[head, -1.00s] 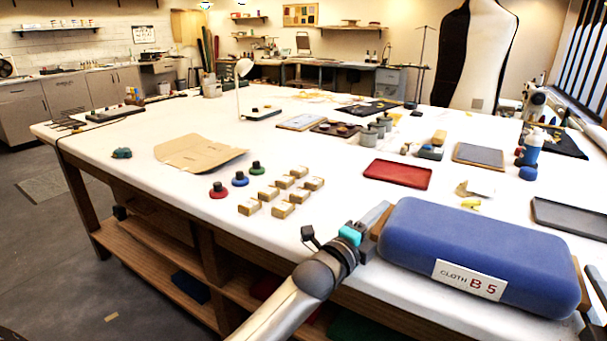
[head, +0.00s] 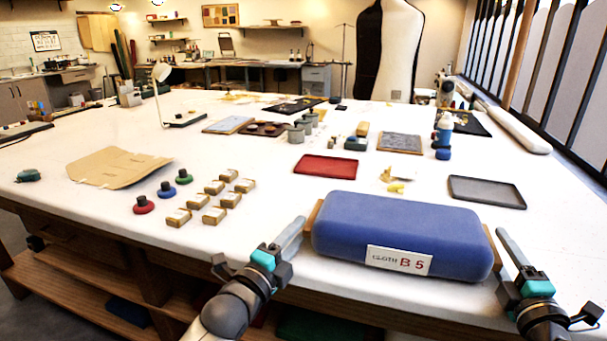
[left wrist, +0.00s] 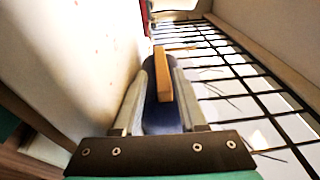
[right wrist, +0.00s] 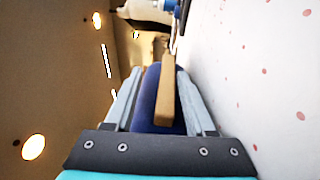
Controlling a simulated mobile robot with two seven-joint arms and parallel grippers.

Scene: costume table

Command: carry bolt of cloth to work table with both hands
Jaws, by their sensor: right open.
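The bolt of cloth (head: 400,228) is a long blue padded roll with a white "CLOTH B 5" label and a wooden piece at each end. It lies level at the front edge of the white work table (head: 255,262). My left gripper (head: 298,228) is at its left end; in the left wrist view the open fingers stand either side of the wooden end piece (left wrist: 162,78). My right gripper (head: 503,238) is at the right end; in the right wrist view its open fingers flank the other end piece (right wrist: 166,95). Whether any finger touches is unclear.
A red tray (head: 327,166) and a grey tray (head: 487,191) lie behind the cloth. Small boxes (head: 214,215) and coloured spools (head: 166,189) stand to its left, near tan card (head: 118,166). Bare tabletop lies between these things.

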